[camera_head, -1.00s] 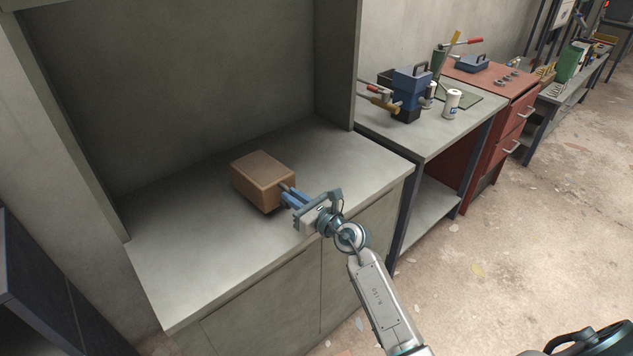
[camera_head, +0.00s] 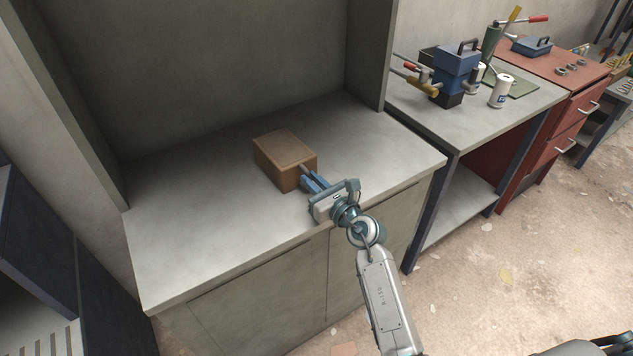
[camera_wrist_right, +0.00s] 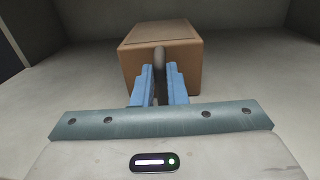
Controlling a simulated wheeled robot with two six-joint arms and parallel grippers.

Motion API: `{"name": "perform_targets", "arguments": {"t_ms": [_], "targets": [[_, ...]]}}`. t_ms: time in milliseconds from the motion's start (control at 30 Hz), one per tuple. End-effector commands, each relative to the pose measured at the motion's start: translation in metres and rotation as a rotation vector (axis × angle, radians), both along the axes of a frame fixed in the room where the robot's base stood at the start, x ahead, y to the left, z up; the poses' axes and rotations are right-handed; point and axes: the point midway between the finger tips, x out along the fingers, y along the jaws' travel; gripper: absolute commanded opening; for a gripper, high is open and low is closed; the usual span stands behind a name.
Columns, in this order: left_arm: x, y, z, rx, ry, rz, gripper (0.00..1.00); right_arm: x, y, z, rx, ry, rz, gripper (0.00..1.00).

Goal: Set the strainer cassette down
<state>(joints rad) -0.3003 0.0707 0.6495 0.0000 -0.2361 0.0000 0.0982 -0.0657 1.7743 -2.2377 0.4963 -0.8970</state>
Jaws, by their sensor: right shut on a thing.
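The strainer cassette is a brown box (camera_head: 284,158) over the pale grey counter of an open cabinet. It looks level and sits at or just above the counter; I cannot tell whether it touches. My right gripper (camera_head: 311,181) reaches in from the front right, its blue fingers shut on the handle at the box's near side. In the right wrist view the box (camera_wrist_right: 162,60) is straight ahead, and the gripper (camera_wrist_right: 158,88) has the rounded grey handle between its fingers. The box's far side and underside are hidden.
The counter (camera_head: 200,255) is clear around the box, with cabinet walls behind and at both sides. To the right, a bench (camera_head: 430,115) carries a blue device (camera_head: 456,68) and a white can (camera_head: 501,91). A red drawer cabinet (camera_head: 560,110) stands beyond.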

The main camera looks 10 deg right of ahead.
Motion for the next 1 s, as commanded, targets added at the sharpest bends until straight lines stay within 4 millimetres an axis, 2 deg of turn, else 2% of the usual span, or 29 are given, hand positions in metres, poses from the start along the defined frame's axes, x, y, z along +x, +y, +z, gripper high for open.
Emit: {"name": "perform_targets", "arguments": {"t_ms": [33, 133, 333, 533, 1000], "targets": [[0.003, -0.004, 0.000, -0.004, -0.004, 0.001, 0.33, -0.001, 0.001, -0.002, 0.001, 0.005, 0.001, 0.16], [0.003, -0.003, 0.001, -0.003, -0.004, 0.000, 0.33, -0.001, 0.000, -0.002, 0.001, 0.005, 0.001, 0.34], [-0.006, 0.013, 0.001, 0.014, 0.010, -0.004, 0.33, 0.000, 0.000, -0.001, 0.002, 0.004, 0.001, 0.34], [-0.009, 0.012, -0.001, 0.013, 0.016, -0.003, 0.33, -0.009, -0.004, -0.003, 0.000, 0.004, 0.000, 0.34], [-0.001, 0.006, -0.010, 0.007, 0.005, -0.002, 0.33, -0.093, -0.038, -0.003, -0.001, 0.004, 0.001, 0.34]]}}
